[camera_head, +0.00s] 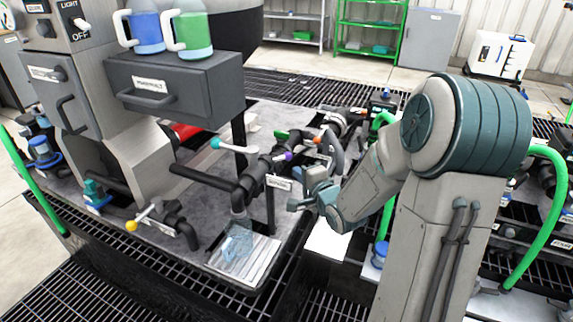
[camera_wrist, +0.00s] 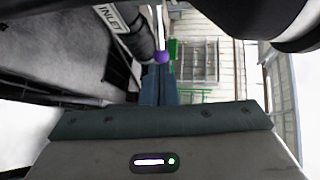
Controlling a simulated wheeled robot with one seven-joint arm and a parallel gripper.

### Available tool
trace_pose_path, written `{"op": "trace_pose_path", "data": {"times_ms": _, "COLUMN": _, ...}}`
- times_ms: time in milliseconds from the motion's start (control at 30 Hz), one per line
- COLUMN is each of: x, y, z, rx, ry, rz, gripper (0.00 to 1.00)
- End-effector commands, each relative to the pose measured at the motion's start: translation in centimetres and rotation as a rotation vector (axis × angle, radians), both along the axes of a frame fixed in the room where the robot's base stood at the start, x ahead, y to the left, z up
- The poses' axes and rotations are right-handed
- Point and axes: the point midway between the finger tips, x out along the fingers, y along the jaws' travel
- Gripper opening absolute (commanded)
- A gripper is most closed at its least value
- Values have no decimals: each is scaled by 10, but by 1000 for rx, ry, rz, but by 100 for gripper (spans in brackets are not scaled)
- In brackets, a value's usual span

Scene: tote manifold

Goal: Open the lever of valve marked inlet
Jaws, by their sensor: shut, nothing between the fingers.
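The INLET label (camera_wrist: 110,18) is a white plate on a dark pipe in the wrist view. A purple lever knob (camera_wrist: 163,57) shows just beyond my fingertips, with a pale rod running up from it. In the head view the purple knob (camera_head: 288,156) sits on the black pipework, above a white label (camera_head: 278,184) too small to read there. My gripper (camera_head: 292,204) is to the right of and below that label. In the wrist view my gripper (camera_wrist: 158,72) is shut and empty, its tips overlapping the view just below the knob. Contact cannot be told.
Other levers have a teal knob (camera_head: 215,143), an orange knob (camera_head: 317,139) and a yellow knob (camera_head: 131,226). A grey drawer box (camera_head: 180,90) with two jugs stands at the left. A clear bag (camera_head: 237,243) lies on a tray in front. Black pipes crowd my gripper.

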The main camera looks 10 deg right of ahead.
Motion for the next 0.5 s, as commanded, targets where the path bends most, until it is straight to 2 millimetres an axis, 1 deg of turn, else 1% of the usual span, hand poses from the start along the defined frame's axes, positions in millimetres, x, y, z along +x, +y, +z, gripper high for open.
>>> {"op": "trace_pose_path", "data": {"times_ms": 33, "x": 12, "y": 4, "z": -4, "rx": 1, "ry": 0, "rz": 4, "gripper": 0}}
{"op": "trace_pose_path", "data": {"times_ms": 200, "x": 45, "y": 13, "z": -11, "rx": 0, "ry": 0, "rz": 2, "gripper": 0}}
{"op": "trace_pose_path", "data": {"times_ms": 333, "x": 64, "y": 18, "z": -14, "rx": -2, "ry": 0, "rz": 2, "gripper": 0}}
{"op": "trace_pose_path", "data": {"times_ms": 500, "x": 78, "y": 21, "z": -17, "rx": -2, "ry": 1, "rz": 1, "gripper": 0}}
